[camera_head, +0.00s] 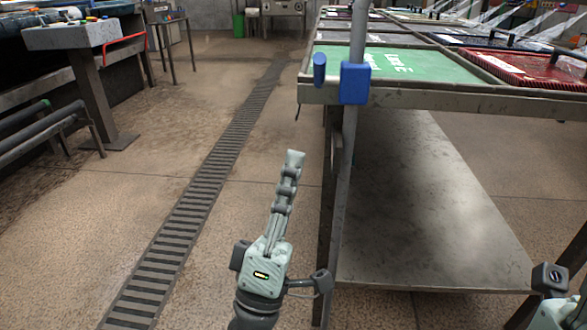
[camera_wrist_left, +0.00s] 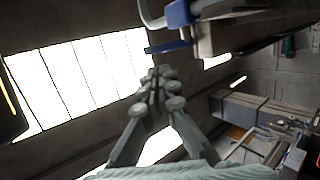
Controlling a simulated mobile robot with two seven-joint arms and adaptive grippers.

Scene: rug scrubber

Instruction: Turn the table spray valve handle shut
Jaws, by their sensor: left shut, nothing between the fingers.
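The spray valve is a blue block (camera_head: 355,83) on a grey upright pipe (camera_head: 357,38) at the table's near left corner. Its blue handle (camera_head: 319,68) is a short upright bar left of the block. In the left wrist view the valve block (camera_wrist_left: 180,14) and handle (camera_wrist_left: 168,47) show near the top, beyond the fingertips. My left gripper (camera_head: 293,158) is shut and empty, pointing up, below and left of the handle and apart from it. Part of my right wrist (camera_head: 560,310) shows at the lower right edge; its fingers are out of frame.
The table's metal edge (camera_head: 450,99) carries a green mat (camera_head: 415,66) and a red mat (camera_head: 525,68). A lower metal shelf (camera_head: 425,215) and a table leg stand right of my left gripper. Open floor with a drain grate (camera_head: 205,175) lies left.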

